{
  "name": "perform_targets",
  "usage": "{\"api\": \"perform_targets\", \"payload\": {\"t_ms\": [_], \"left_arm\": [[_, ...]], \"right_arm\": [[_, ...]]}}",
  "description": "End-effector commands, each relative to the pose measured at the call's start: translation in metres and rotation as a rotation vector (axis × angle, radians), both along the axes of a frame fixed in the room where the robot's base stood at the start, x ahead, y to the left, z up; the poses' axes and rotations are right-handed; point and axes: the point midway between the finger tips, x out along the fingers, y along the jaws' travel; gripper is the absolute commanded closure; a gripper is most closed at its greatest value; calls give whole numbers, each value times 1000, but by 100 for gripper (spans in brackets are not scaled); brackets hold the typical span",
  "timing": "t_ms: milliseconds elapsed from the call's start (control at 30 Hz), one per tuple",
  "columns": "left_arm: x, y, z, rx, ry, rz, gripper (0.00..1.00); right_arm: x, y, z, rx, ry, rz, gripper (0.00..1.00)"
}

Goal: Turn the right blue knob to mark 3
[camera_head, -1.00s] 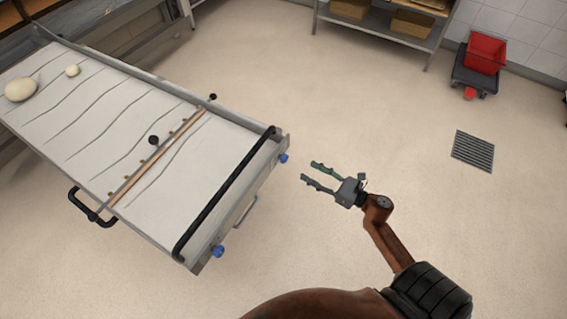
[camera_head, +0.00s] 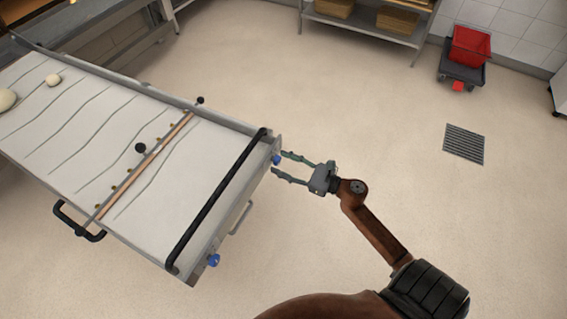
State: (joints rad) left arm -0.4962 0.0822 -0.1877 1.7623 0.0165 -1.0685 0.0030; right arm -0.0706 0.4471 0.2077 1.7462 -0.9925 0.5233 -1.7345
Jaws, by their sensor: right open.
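Two blue knobs sit on the end face of the long white-topped loader (camera_head: 185,200). The right blue knob (camera_head: 277,160) is at the far corner of that end. The other blue knob (camera_head: 213,260) is at the near corner. My right gripper (camera_head: 280,162) is open, its two fingertips at the right knob, one on the far side and one on the near side. I cannot tell whether they touch it. The knob's marks are too small to read. My left gripper is not in view.
A black bar (camera_head: 220,198) runs across the loader's end. Pale dough balls (camera_head: 53,80) lie at its far left. A shelf rack (camera_head: 365,28) and a red bin (camera_head: 469,46) on a dolly stand at the back. The floor to the right is clear, with a drain grate (camera_head: 464,144).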

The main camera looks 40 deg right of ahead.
Motion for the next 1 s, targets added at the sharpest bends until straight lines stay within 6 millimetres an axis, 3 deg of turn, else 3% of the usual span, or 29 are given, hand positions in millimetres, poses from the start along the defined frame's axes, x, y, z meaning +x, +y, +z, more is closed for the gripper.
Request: {"api": "perform_targets", "payload": {"t_ms": [67,667,1000], "left_arm": [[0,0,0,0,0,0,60],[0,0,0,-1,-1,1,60],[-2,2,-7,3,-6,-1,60]], "right_arm": [[0,0,0,0,0,0,56],[0,0,0,1,0,-1,97],[0,0,1,51,21,-1,97]]}}
